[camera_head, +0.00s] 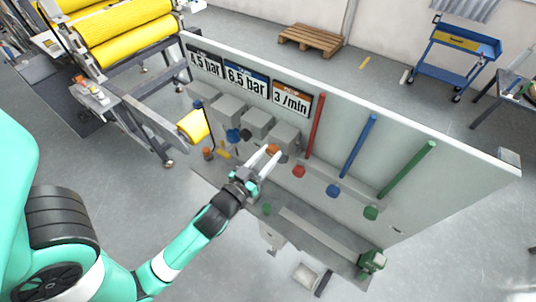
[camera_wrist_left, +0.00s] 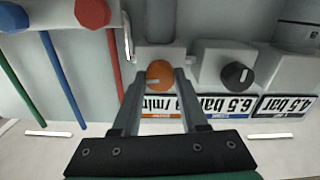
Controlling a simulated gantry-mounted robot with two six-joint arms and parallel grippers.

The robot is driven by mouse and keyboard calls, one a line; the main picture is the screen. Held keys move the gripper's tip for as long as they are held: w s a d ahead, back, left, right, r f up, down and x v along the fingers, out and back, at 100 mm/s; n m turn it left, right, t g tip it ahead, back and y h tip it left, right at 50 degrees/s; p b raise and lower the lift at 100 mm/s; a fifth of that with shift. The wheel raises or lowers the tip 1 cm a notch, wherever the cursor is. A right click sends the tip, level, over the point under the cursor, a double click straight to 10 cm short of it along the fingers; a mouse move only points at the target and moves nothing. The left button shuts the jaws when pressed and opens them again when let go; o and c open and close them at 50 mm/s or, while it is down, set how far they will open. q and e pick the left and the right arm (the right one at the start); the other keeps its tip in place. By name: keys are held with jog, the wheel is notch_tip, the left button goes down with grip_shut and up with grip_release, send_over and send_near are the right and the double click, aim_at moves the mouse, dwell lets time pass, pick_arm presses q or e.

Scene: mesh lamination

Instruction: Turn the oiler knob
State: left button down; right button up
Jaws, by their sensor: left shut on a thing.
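The orange oiler knob (camera_head: 273,148) sits on a grey box on the panel, in line with the orange-edged "3 /min" sign (camera_head: 292,97). In the left wrist view the round orange knob (camera_wrist_left: 159,74) shows between the two finger ends. My left gripper (camera_head: 269,153) reaches in from the lower left and is shut on this knob. The fingers hide part of its sides. My right gripper is in neither view.
A black knob (camera_wrist_left: 237,74) on the neighbouring box is close beside the fingers. Red (camera_head: 316,126), blue (camera_head: 357,146) and green (camera_head: 406,170) pipes rise to the right. Yellow rollers (camera_head: 125,30) stand at the upper left.

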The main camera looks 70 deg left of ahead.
pick_arm(q)
jog(key=m+p, duration=0.1)
jog(key=m, duration=0.3)
jog(key=shift+r+m, duration=0.1)
jog(key=shift+m, duration=0.2)
jog(key=m+p, duration=0.1)
jog(key=m, duration=0.4)
dwell(0.3)
jog(key=shift+c, duration=2.2)
grip_release()
